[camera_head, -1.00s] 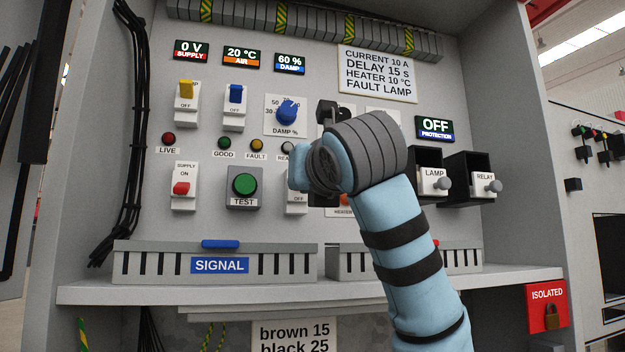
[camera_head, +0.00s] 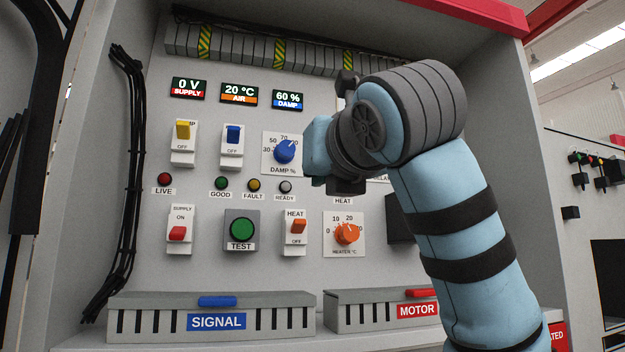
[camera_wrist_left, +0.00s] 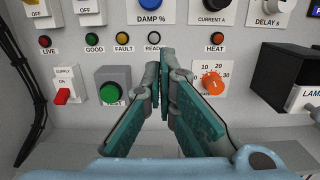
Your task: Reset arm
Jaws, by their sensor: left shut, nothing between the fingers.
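My left gripper (camera_wrist_left: 164,56) shows in the left wrist view. Its teal fingers come together at the tips, with nothing between them. They point at the panel and appear just right of the READY label, between the green TEST button (camera_wrist_left: 112,88) and the orange heater knob (camera_wrist_left: 212,83). I cannot tell their distance from the panel. In the head view, a light-blue arm of mine comes up from the lower right and bends over the panel's right part; its fingers are mostly hidden. My right gripper is not seen.
The grey panel carries the blue damp knob (camera_head: 285,151), the heat switch (camera_head: 296,230) and the supply switch (camera_head: 180,231). Slotted ducts labelled SIGNAL (camera_head: 217,322) and MOTOR (camera_head: 416,310) stand below. Black cables (camera_head: 128,190) run down the left. The cabinet's side wall (camera_head: 500,130) is right of my arm.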

